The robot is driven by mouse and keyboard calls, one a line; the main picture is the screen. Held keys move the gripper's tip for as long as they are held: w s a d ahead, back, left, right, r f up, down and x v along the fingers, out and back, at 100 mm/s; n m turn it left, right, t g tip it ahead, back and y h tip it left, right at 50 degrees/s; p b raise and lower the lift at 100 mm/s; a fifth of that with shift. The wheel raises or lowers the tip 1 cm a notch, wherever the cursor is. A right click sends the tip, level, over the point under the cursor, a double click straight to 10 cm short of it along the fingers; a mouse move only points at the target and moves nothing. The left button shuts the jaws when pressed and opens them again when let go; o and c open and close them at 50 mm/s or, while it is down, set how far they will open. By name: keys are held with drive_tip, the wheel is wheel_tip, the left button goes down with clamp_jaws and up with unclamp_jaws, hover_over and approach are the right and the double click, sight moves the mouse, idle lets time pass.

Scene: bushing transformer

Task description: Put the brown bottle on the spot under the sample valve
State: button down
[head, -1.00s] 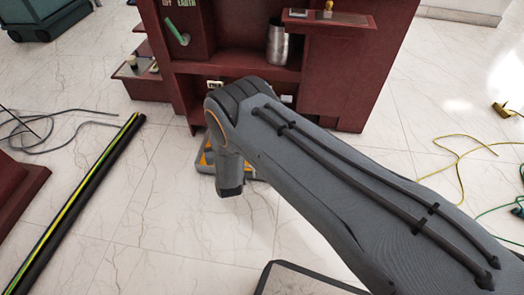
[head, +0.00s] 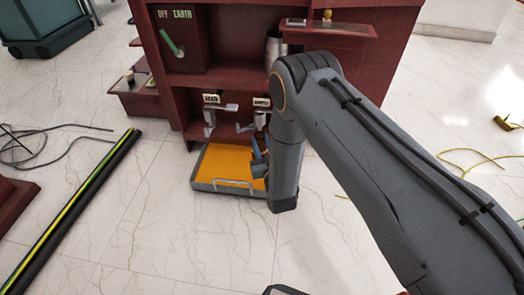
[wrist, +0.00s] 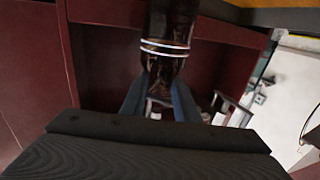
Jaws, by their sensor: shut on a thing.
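The brown bottle (wrist: 172,28), dark and glossy with pale bands, is held between the blue fingers of my gripper (wrist: 158,92) in the wrist view. Its far end runs out of the top of that picture. In the head view my gripper (head: 259,164) is low, over the right part of the tray, and my arm hides much of it; I cannot make out the bottle there. The sample valve (head: 261,118) is under the right-hand label, just behind my gripper. The spot under it is hidden, and I cannot tell whether the bottle touches the tray.
A grey-rimmed tray (head: 228,188) with an orange mat lies on the floor before the dark red cabinet (head: 225,75). A second valve (head: 212,117) is left of the sample valve. A metal canister (head: 273,47) stands on the shelf above. A long black pole (head: 75,210) lies at left.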

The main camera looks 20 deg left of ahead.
sight(262, 150)
drive_tip(key=shift+f+b, duration=1.2)
drive_tip(key=shift+f, duration=0.65)
drive_tip(key=c, duration=1.4)
unclamp_jaws()
drive_tip(key=shift+o, duration=0.2)
drive_tip(key=shift+s+d, duration=0.2)
drive_tip(key=p+v, duration=0.5)
drive_tip(key=v, duration=0.6)
drive_tip(key=shift+s+d, duration=0.15)
drive_tip(key=shift+s, duration=0.05)
